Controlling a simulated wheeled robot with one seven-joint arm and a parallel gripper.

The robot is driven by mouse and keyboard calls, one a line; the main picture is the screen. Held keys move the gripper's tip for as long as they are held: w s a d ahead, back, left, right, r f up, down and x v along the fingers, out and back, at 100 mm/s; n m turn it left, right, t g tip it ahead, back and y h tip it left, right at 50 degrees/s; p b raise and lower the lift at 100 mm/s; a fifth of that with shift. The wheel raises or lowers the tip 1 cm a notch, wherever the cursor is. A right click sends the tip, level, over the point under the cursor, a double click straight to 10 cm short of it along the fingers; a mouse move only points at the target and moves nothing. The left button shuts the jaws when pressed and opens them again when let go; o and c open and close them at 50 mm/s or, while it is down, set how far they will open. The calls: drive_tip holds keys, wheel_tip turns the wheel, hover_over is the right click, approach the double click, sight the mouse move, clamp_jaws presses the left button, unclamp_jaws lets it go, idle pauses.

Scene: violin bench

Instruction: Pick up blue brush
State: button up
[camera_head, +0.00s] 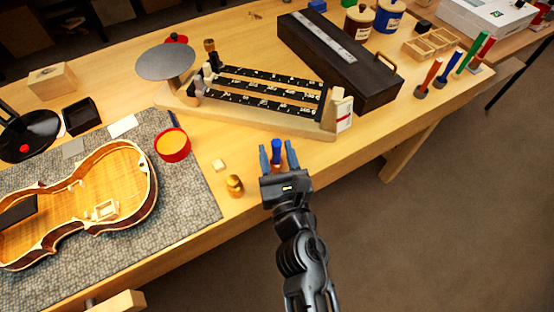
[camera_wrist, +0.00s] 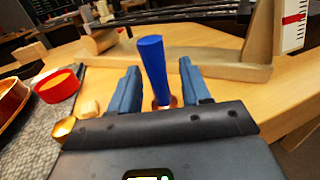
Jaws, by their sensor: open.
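A blue brush (camera_head: 276,150) with a plain blue handle stands roughly upright near the front edge of the bench. It also shows in the wrist view (camera_wrist: 153,66), with a copper-coloured part at its lower end. My gripper (camera_head: 278,146) is open, with one blue-grey finger on each side of the handle. In the wrist view my gripper (camera_wrist: 160,68) shows gaps between the handle and both fingers. The brush's foot is partly hidden by my gripper. Another blue-handled tool (camera_head: 449,66) stands upright at the right end of the bench.
A brass weight (camera_head: 235,186) and a small pale block (camera_head: 219,165) lie left of my gripper. A red round tub (camera_head: 172,146) and a violin body (camera_head: 100,195) are on the grey mat. A wooden stand (camera_head: 255,120) with black rails lies behind the brush.

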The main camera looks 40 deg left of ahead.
sight(278, 147)
drive_tip(key=shift+c, duration=0.3)
clamp_jaws()
drive_tip(key=shift+r, duration=0.1)
drive_tip(key=shift+r+p, duration=0.85)
drive_tip(key=shift+p, duration=0.05)
wheel_tip(278, 147, up, 2)
drive_tip(key=shift+r+p, duration=0.15)
drive_tip(key=shift+p, duration=1)
drive_tip(key=d+r+p, duration=0.1)
drive_tip(key=d+r, duration=0.2)
drive_tip(key=d, duration=0.2)
drive_tip(key=w+d+r+p, duration=0.1)
drive_tip(key=d+r, duration=0.2)
drive_tip(key=d, duration=0.3)
drive_tip(key=shift+w+d+r, duration=0.2)
drive_tip(key=shift+d+r, duration=0.1)
drive_tip(key=shift+r, duration=0.1)
